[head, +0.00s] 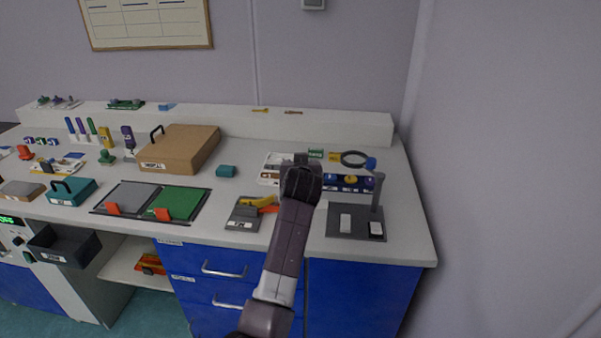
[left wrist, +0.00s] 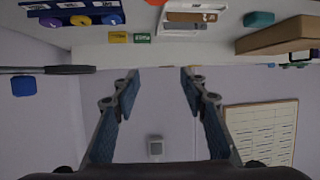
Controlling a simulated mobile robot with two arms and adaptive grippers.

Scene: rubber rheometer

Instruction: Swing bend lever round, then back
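A grey bend fixture (head: 243,216) stands near the front of the bench, just left of my arm. A yellow lever (head: 262,201) lies across its top, and its right end comes close to my arm. A red-orange part beside it is partly hidden by my arm. My left gripper (head: 301,160) is above the bench, beyond and to the right of the fixture, apart from the lever. In the left wrist view its two fingers (left wrist: 159,78) are spread with nothing between them. The fixture is not clear in that view. My right gripper is not in view.
A magnifier stand (head: 376,196) with a ring lens is right of my arm. Left are a green mat (head: 180,201) and a brown case (head: 180,150).

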